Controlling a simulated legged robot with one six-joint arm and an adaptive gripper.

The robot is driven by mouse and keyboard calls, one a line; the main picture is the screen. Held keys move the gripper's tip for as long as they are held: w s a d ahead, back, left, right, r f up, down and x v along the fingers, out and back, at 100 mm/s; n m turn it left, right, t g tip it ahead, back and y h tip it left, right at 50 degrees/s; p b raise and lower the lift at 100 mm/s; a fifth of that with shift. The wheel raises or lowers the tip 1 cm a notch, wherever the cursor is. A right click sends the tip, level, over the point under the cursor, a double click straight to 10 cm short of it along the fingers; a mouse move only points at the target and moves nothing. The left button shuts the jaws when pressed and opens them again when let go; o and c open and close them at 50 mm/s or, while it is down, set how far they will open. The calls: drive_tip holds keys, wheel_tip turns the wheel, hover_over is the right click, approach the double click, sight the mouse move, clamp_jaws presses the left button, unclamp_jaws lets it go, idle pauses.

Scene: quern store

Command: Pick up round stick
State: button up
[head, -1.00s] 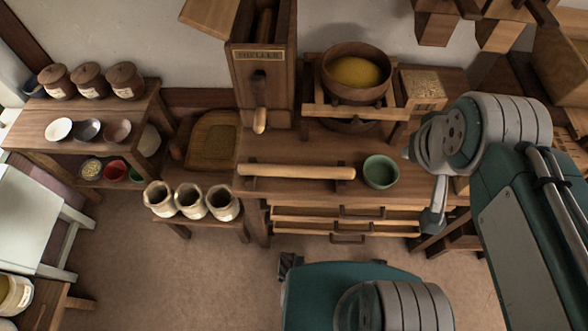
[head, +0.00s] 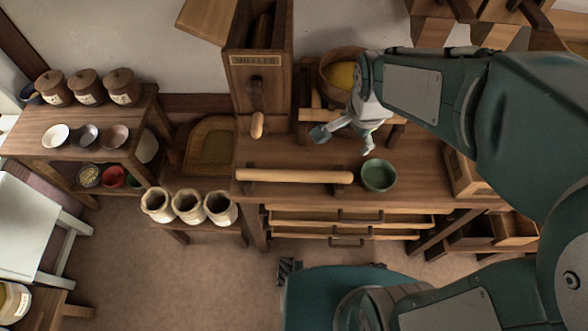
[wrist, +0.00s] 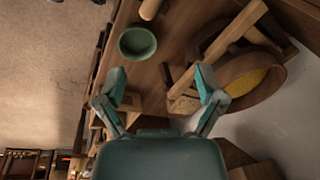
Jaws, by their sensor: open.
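The round stick (head: 294,176) is a pale wooden rod. It lies left to right along the front of the wooden workbench (head: 410,160), on two dark supports. Its end also shows at the top of the wrist view (wrist: 149,9). My gripper (head: 345,141) is open and empty above the bench, to the right of and behind the stick, apart from it. In the wrist view my gripper (wrist: 160,85) has its two fingers spread, with nothing between them.
A green bowl (head: 379,175) stands just right of the stick. The wooden mill box (head: 258,80) with its handle rises behind the stick. A large bowl of yellow meal (wrist: 245,82) is on a stand beside my gripper. Three jars (head: 188,206) stand lower left.

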drive_tip(key=w+a+f+m, duration=0.1)
drive_tip(key=f+m, duration=0.1)
drive_tip(key=f, duration=0.1)
drive_tip(key=w+a+f+m+g, duration=0.1)
drive_tip(key=a+f+m, duration=0.1)
drive_tip(key=f, duration=0.2)
drive_tip(key=w+a+f+m+g, duration=0.1)
drive_tip(key=a+f+m, duration=0.1)
drive_tip(key=f, duration=0.2)
drive_tip(key=shift+f+m, duration=0.15)
drive_tip(key=shift+m, duration=0.25)
hover_over(319, 173)
drive_tip(key=f, duration=0.4)
drive_tip(key=shift+d+f, duration=0.3)
drive_tip(key=shift+a+f, duration=0.15)
drive_tip(key=shift+f, duration=1.4)
drive_tip(key=shift+a+f, duration=0.1)
drive_tip(key=shift+f, duration=1.4)
clamp_jaws()
